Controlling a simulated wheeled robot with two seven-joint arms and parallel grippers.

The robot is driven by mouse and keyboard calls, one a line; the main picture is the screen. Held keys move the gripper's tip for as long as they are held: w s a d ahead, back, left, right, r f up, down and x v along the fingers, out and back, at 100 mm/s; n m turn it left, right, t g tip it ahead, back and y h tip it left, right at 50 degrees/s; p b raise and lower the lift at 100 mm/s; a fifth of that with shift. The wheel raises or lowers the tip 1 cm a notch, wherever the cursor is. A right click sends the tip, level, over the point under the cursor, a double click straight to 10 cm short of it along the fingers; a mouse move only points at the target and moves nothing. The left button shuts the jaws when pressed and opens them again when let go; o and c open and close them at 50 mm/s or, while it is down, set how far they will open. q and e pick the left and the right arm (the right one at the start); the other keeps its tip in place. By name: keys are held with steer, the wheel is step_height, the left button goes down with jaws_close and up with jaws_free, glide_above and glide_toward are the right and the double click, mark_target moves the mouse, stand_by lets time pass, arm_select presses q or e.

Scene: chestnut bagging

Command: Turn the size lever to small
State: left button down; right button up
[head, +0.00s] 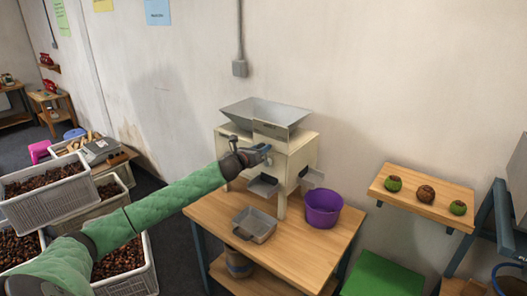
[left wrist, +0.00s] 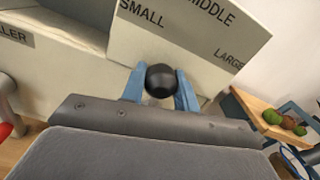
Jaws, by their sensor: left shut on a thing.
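The sorting machine (head: 299,160) is a pale box with a grey metal hopper (head: 265,115) on top, standing on a wooden table. In the left wrist view its panel (left wrist: 190,35) reads SMALL, MIDDLE and LARGE. The size lever's round black knob (left wrist: 160,81) sits below the lettering, nearest to SMALL and left of LARGE. My left gripper (head: 264,149) reaches the machine's front. Its blue fingers (left wrist: 160,88) are shut on the knob, one on each side. The lever's shaft is hidden, so its exact setting is unclear. My right gripper is out of view.
Metal chutes (head: 263,186) stick out below my gripper. A metal scoop (head: 254,225) and a purple bucket (head: 323,208) stand on the table (head: 205,212). Crates of chestnuts (head: 50,201) stand at left. A wall shelf (head: 405,190) holds three round fruits at right.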

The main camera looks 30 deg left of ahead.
arm_select(q)
steer(key=shift+a+f+n, duration=0.2)
steer(key=shift+a+n, duration=0.3)
steer(key=shift+n, duration=0.3)
steer(key=shift+w+a+f+n+b, duration=0.1)
steer(key=shift+a+f+n+b, duration=0.1)
steer(key=shift+a+n+b, duration=0.4)
steer(key=shift+w+a+f+n+b, duration=0.15)
steer(key=shift+a+n, duration=0.1)
steer(key=shift+n, duration=0.65)
steer(key=c, duration=1.1)
jaws_free()
steer(key=shift+s, duration=0.15)
steer(key=shift+o, duration=0.2)
steer(key=s+b, duration=0.3)
steer(key=s, duration=0.4)
steer(key=shift+s+a, duration=0.35)
steer(key=shift+a, duration=0.05)
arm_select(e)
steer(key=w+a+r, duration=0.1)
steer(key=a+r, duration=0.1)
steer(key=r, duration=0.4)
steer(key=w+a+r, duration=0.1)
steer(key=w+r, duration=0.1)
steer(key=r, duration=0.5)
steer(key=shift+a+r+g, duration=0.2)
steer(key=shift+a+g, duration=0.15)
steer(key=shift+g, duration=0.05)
